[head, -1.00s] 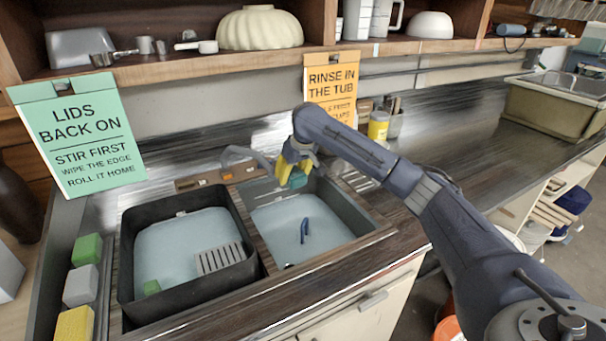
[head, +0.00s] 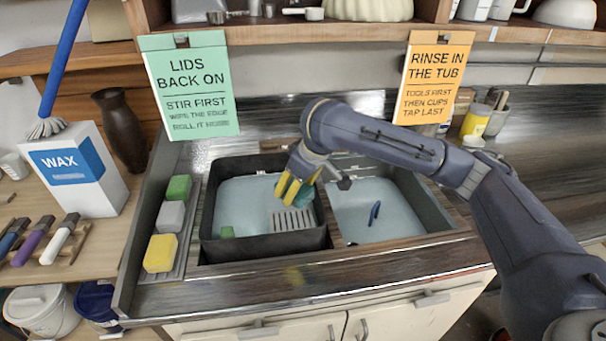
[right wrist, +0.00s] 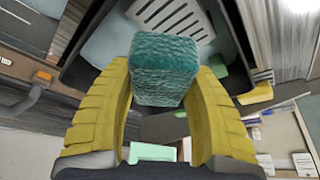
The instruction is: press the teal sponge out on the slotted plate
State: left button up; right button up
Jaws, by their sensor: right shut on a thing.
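My right gripper (head: 296,188) has yellow fingers and is shut on the teal sponge (right wrist: 164,68). In the right wrist view the sponge sits between both fingers and looks wet and textured. In the head view the sponge (head: 305,195) is mostly hidden behind the fingers. It is above the black tub, close to the slotted plate. The slotted plate (head: 293,220) is pale grey and lies at the tub's front right; it also shows in the right wrist view (right wrist: 176,22) beyond the sponge. I cannot tell whether sponge and plate touch. My left gripper is not in view.
The black tub (head: 207,225) holds bluish water and a small green block (head: 227,232). The right basin (head: 375,195) holds water and a dark blue item (head: 375,212). Green (head: 179,188), grey (head: 171,216) and yellow (head: 160,253) sponges line the left tray. A wax box (head: 75,170) stands left.

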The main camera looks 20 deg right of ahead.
aim_at(290, 220)
jog(key=shift+s+a+f, duration=0.15)
jog(key=shift+s+a, duration=0.4)
jog(key=shift+a, duration=0.05)
jog(key=shift+a+f, duration=0.1)
jog(key=shift+f, duration=0.1)
jog(key=shift+s+f, duration=0.1)
jog(key=shift+f, duration=2.6)
jog(key=shift+f, duration=1.35)
dwell(1.2)
jog(key=shift+r, duration=3.6)
